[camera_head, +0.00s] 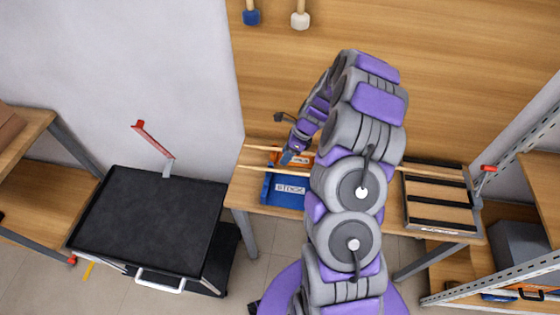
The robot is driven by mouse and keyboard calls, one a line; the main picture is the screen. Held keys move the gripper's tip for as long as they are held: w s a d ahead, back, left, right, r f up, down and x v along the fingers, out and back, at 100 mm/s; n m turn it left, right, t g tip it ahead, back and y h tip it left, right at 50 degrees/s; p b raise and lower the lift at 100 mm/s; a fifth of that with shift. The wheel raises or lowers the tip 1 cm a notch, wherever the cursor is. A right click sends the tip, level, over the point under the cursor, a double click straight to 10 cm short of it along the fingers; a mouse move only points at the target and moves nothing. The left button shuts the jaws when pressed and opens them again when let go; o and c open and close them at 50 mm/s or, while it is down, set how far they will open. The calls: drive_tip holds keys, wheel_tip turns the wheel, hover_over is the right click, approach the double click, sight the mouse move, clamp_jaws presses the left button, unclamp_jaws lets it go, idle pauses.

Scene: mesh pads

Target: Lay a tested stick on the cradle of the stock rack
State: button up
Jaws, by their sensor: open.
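My gripper (288,157) is small in view, open, at the left half of the wooden bench, over or close beside the sticks. A thin pale stick (258,148) runs from the bench's left end toward an orange piece (300,158) with a label. A second thin stick (252,169) runs along the back of a blue rack (268,190), whose label looks like "STOCK" but is hard to read. My arm hides the right side of both racks and the sticks' middle. I cannot tell whether the gripper touches a stick, or which stick is tested.
A slatted wooden tray (438,191) with black bars lies at the bench's right end, beside a red-handled lever (486,172). A black cart (150,220) stands left. Metal shelving (500,240) is at right. A blue-headed mallet (251,17) and a pale-headed one (300,20) hang above.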

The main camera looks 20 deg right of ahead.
drive_tip(key=p+v, duration=0.1)
drive_tip(key=v, duration=0.9)
drive_tip(key=s+a+r+n+g+h+b, duration=0.1)
drive_tip(key=s+a+r+n+g, duration=0.1)
drive_tip(key=s+a+r+n, duration=1.2)
drive_tip(key=s+a+n+h, duration=0.1)
drive_tip(key=s+n, duration=0.4)
drive_tip(key=s, duration=0.5)
drive_tip(key=s+a+r+n+h+b, duration=0.1)
drive_tip(key=s+a+n+h, duration=0.1)
drive_tip(key=s+n, duration=0.4)
drive_tip(key=s, duration=0.4)
drive_tip(key=shift+s+r+g+h, duration=0.2)
drive_tip(key=shift+s+g+h, duration=0.1)
drive_tip(key=shift+s+g, duration=0.1)
